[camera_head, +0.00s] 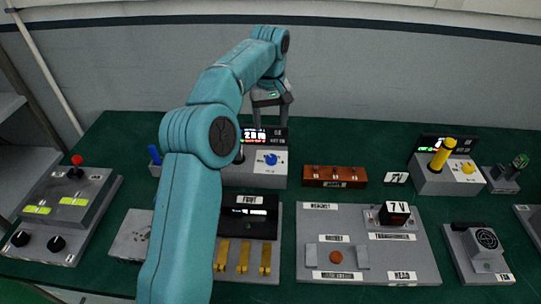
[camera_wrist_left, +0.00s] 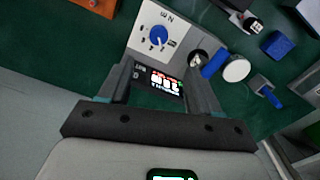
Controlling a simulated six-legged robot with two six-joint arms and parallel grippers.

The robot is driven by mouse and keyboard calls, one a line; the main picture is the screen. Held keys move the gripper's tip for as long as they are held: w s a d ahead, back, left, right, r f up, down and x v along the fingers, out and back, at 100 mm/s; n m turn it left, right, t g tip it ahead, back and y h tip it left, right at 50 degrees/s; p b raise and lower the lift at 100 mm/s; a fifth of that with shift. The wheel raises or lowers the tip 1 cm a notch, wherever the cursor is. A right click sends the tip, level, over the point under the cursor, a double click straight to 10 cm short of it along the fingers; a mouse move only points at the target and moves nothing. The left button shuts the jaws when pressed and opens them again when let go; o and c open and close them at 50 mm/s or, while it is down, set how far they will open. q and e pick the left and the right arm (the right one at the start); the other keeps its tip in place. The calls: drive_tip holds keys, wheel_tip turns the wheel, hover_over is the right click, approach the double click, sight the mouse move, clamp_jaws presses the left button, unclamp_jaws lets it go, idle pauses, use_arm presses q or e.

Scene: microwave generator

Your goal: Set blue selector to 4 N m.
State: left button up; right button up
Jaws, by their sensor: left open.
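The blue selector (camera_head: 271,159) is a round knob on the pale top plate of a grey box (camera_head: 262,176) near the middle of the table. A black display with white and red characters stands behind it. In the left wrist view the blue selector (camera_wrist_left: 158,35) has a dial with small marks around it, too small to read surely. My left gripper (camera_head: 272,104) is open above and behind the display, pointing down. In the left wrist view its fingers (camera_wrist_left: 152,88) frame the display, apart from the selector. My right gripper is in neither view.
A blue-handled lever (camera_head: 154,155) stands left of the selector, partly behind my left arm. A brown box (camera_head: 334,176) is at right. A yellow-handled unit (camera_head: 442,155) stands further right. Panels with switches fill the front; green table shows between them.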

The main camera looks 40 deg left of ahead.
sight(272, 157)
use_arm(q)
drive_tip(key=f, duration=1.3)
drive_tip(key=shift+w+f+b, duration=0.35)
drive_tip(key=shift+w+b, duration=0.05)
drive_tip(key=shift+s+r, duration=0.15)
drive_tip(key=shift+s, duration=0.1)
drive_tip(key=shift+w, duration=0.1)
drive_tip(key=c, duration=1)
